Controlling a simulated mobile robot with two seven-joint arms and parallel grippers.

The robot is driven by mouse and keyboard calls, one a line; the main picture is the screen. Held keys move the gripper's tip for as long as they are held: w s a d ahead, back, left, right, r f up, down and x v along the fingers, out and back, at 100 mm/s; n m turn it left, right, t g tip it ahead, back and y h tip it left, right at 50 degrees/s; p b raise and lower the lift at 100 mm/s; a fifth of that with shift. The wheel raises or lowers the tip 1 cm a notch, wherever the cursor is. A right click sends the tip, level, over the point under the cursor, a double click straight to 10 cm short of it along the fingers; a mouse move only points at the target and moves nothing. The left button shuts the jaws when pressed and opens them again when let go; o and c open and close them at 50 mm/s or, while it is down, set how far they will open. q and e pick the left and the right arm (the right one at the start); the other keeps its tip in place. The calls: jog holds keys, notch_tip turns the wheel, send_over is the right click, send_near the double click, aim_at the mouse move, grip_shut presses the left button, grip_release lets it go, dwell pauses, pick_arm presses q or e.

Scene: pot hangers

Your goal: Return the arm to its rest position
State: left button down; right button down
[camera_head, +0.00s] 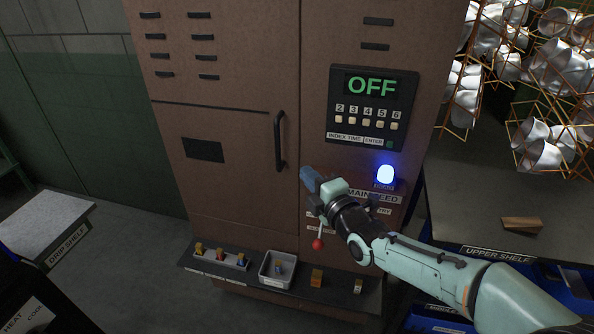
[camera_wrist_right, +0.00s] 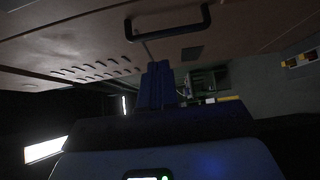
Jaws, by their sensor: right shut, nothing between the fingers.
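My right arm reaches in from the lower right in the head view. Its gripper (camera_head: 311,181) is in front of the brown cabinet (camera_head: 240,60), between the black door handle (camera_head: 279,141) and the main feed label. The fingers are shut with nothing between them. They also show as a dark blue pair pressed together in the right wrist view (camera_wrist_right: 158,85), below the handle (camera_wrist_right: 167,22). A red-knobbed lever (camera_head: 318,244) hangs just below the gripper; the wrist hides part of the label and lever mount. My left gripper is not in view.
The cabinet has a panel (camera_head: 370,105) reading OFF and a lit blue lamp (camera_head: 385,174). A ledge below holds a grey bin (camera_head: 277,270) and small coloured parts. Wire racks with metal pots (camera_head: 545,60) and the upper shelf (camera_head: 460,200) are at right; the drip shelf (camera_head: 45,225) is at left.

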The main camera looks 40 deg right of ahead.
jog(key=shift+s, duration=0.25)
jog(key=shift+f, duration=0.1)
